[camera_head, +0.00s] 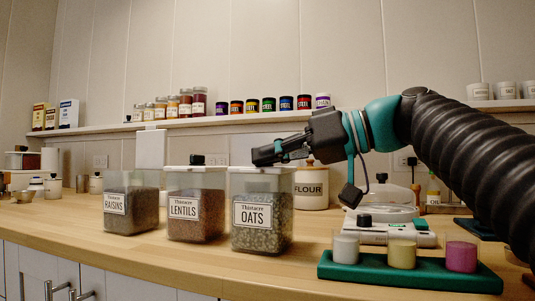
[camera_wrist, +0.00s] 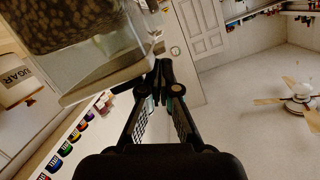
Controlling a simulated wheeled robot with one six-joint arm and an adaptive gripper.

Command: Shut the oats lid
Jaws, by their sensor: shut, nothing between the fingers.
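The oats container (camera_head: 262,222) is a clear, square-sided box with an OATS label, on the wooden counter at the right end of the row. A pale band runs along its top edge. A pale panel (camera_head: 240,151) shows behind my gripper; I cannot tell whether it is the raised oats lid. My gripper (camera_head: 262,156) is shut and empty, reaching in from the right just above the container's top. In the wrist view, my fingertips (camera_wrist: 164,68) are together beside the pale top edge (camera_wrist: 108,82) of a clear container with brown contents. I cannot tell if they touch.
The lentils container (camera_head: 196,208) stands close left of the oats, and raisins (camera_head: 131,208) further left with a white panel upright behind it. A flour jar (camera_head: 311,187) and kitchen scale (camera_head: 383,228) are behind right. A green tray (camera_head: 335,268) with several cups sits front right.

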